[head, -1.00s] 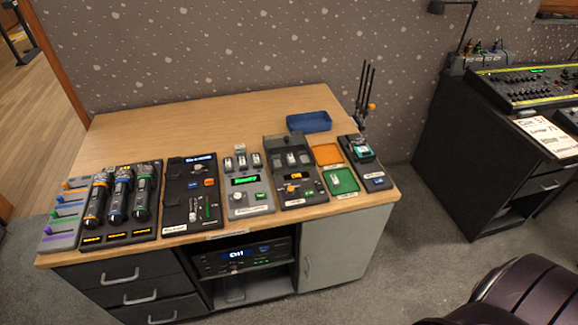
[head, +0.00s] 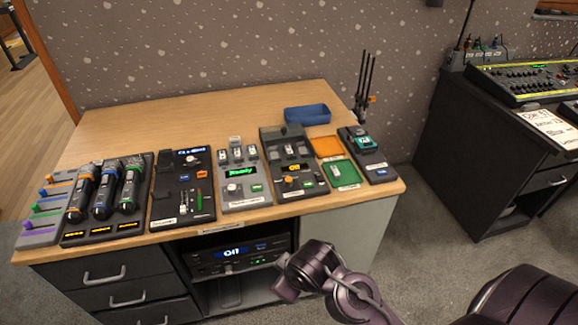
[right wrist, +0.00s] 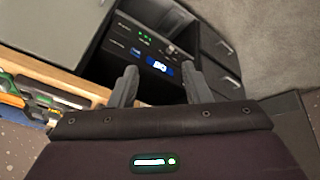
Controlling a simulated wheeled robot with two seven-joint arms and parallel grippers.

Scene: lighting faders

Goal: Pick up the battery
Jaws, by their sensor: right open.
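A small pale battery-like piece (head: 336,172) lies in the green tray (head: 351,178) at the desk's right. Similar pale pieces stand in the grey unit (head: 236,176) with the green display and in the dark unit (head: 295,172) with the orange display. I cannot tell for sure which is the battery. My right gripper (right wrist: 158,82) is open and empty in the right wrist view, in front of the desk's open shelf bay. In the head view my right arm shows low, before the desk, apart from these things. My left gripper is not in view.
An orange tray (head: 326,147) adjoins the green one. A blue bin (head: 307,114) stands behind. Microphones (head: 104,190) and faders (head: 45,210) fill the left front. A device with upright rods (head: 366,85) stands at the right corner.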

